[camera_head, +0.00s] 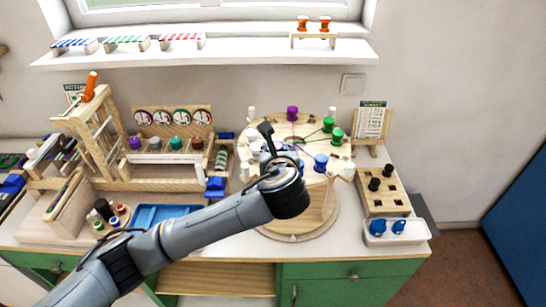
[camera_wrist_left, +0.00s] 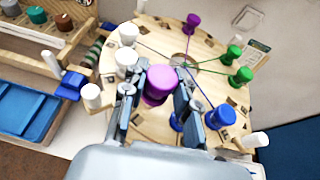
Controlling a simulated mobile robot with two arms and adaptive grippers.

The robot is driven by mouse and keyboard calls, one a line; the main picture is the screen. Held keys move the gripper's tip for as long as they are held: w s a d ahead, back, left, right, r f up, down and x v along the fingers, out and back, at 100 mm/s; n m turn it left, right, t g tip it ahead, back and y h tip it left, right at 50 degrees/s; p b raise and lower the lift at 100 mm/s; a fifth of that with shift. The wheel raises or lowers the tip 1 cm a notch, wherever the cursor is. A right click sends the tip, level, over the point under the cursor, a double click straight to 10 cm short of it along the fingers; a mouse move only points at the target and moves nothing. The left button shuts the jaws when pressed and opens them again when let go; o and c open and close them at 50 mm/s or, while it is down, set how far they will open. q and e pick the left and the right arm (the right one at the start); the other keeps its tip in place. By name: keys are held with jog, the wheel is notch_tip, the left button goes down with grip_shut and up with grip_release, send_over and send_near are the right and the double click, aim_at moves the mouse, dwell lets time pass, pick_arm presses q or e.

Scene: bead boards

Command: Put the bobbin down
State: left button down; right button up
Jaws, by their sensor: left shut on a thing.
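My left gripper (camera_wrist_left: 158,98) is shut on a purple bobbin (camera_wrist_left: 160,80), over the round wooden braiding board (camera_wrist_left: 150,128). The wrist view looks down on the bobbin's top; I cannot tell whether its underside touches the board. In the head view my left arm hides the held bobbin and part of the board (camera_head: 298,222). Another purple bobbin (camera_wrist_left: 192,22) stands at the far rim. Green bobbins (camera_wrist_left: 242,75) and blue bobbins (camera_wrist_left: 221,117) stand to the right, with threads running to the central hole (camera_wrist_left: 184,61). White bobbins (camera_wrist_left: 127,34) stand left. My right gripper is not in view.
A wooden bobbin rack (camera_head: 393,203) and a white tray with blue bobbins (camera_head: 396,238) stand right of the board. A blue tray (camera_head: 160,214) and wooden frames stand left. A pattern card (camera_head: 371,120) stands behind.

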pick_arm(q)
jog(key=shift+w+a+f, duration=0.1)
jog(key=shift+w+f, duration=0.1)
jog(key=shift+w, duration=0.05)
jog(key=f, duration=0.1)
jog(key=f+p, duration=0.1)
jog(key=f, duration=0.1)
jog(key=shift+w+a, duration=0.2)
jog(key=shift+a, duration=0.1)
jog(key=shift+f, duration=0.45)
jog(key=shift+d, duration=0.1)
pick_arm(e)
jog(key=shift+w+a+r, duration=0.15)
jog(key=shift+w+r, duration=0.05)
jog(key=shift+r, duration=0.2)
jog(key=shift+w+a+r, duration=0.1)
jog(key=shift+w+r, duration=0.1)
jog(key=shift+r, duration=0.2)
pick_arm(q)
jog(key=shift+f, duration=0.1)
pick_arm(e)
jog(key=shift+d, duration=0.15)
pick_arm(q)
jog(key=c, duration=1.3)
grip_release()
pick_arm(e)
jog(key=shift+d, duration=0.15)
